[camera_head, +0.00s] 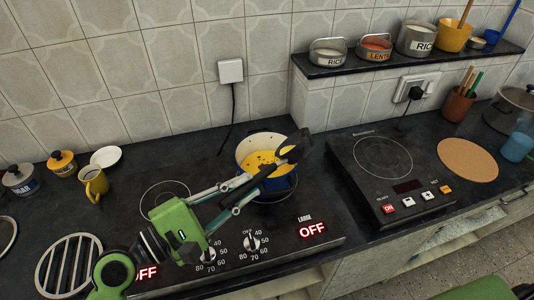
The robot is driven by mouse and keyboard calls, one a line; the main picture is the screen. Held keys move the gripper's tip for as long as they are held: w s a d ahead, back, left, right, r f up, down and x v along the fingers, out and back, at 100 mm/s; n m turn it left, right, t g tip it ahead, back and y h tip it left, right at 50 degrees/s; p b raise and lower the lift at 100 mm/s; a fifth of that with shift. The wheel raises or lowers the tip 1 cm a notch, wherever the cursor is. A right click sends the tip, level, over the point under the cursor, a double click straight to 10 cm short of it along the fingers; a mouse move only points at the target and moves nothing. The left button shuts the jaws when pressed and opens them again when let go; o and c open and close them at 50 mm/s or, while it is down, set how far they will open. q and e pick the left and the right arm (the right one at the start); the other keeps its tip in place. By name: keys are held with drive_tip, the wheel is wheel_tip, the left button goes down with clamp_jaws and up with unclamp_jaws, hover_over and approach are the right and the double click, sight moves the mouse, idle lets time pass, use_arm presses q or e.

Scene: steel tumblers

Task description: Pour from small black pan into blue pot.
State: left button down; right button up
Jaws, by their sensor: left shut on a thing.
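The blue pot (286,186) stands on the back of the black two-plate hob, with a pale inside and yellow contents showing. The small black pan (294,147) is held over the pot's right side and looks tilted; its inside is hard to make out. My left gripper (250,188) comes in from the lower left and is shut on the pan's dark handle, in front of the pot. The gripper and handle hide part of the pot's front. My right gripper is not in view.
A separate induction plate (382,158) stands right of the pot, close by. A yellow mug (94,184), jars and a white saucer (106,156) stand at the left. A wall shelf (345,68) holds containers behind. The hob displays read OFF.

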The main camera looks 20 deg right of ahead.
use_arm(q)
drive_tip(key=shift+s+r, duration=0.15)
drive_tip(key=shift+s, duration=0.05)
drive_tip(key=shift+w+a+n+b, duration=0.1)
drive_tip(key=shift+w+n+b, duration=0.2)
drive_tip(key=shift+b, duration=0.05)
drive_tip(key=shift+s, duration=0.15)
